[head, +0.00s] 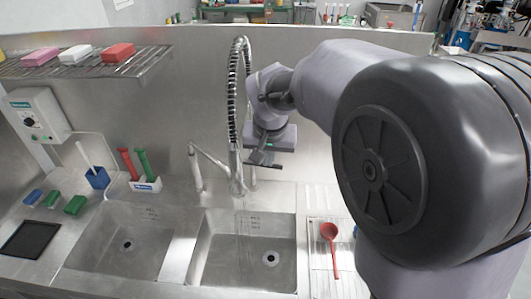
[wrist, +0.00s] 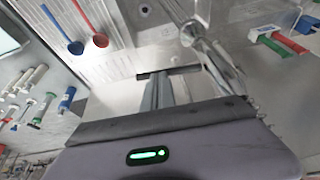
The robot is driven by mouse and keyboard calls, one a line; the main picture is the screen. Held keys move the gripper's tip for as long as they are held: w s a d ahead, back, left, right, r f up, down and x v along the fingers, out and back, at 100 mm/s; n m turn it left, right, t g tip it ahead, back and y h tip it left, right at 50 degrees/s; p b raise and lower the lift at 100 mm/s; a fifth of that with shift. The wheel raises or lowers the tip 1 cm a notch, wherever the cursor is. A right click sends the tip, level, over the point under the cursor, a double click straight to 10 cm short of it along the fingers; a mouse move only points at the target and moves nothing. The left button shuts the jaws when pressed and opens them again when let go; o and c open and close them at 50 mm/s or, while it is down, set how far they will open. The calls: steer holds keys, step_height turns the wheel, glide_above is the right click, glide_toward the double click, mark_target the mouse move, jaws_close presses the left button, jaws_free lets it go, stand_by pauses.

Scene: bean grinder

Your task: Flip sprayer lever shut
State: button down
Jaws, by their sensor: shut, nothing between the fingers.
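The sprayer's coiled hose (head: 233,95) rises in an arch behind the sinks in the head view and comes down to a metal base. My gripper (head: 263,165) is just right of this hose, above the back rim of the right sink. In the wrist view my gripper (wrist: 166,73) is shut with nothing between its fingers. A shiny metal fitting of the faucet (wrist: 197,38) shows just right of the fingertips, and its shaft runs down beside them. I cannot clearly make out the sprayer lever or tell whether the fingers touch it.
The left sink (head: 126,245) and right sink (head: 245,255) are empty. A spout (head: 206,156) stands left of the hose. A red ladle (head: 330,240) lies on the drainboard at right. A wire shelf (head: 85,66) with coloured blocks hangs at upper left.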

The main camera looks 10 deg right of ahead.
steer(key=shift+f, duration=0.15)
steer(key=shift+d+f+y+b, duration=0.1)
steer(key=shift+f+y+b, duration=0.05)
steer(key=shift+y+b, duration=0.35)
steer(key=shift+f+b, duration=0.15)
steer(key=shift+b, duration=0.15)
step_height(320, 180, down, 3)
steer(key=t+y+b, duration=0.1)
steer(key=y+b, duration=0.1)
steer(key=b, duration=0.3)
steer(key=m+t+y+b, duration=0.1)
steer(key=y+b, duration=0.1)
steer(key=b, duration=0.3)
steer(key=shift+d+f+y, duration=0.1)
steer(key=shift+y, duration=0.3)
steer(key=shift+s+r+p, duration=0.1)
steer(key=shift+r+p, duration=0.25)
steer(key=shift+r, duration=0.45)
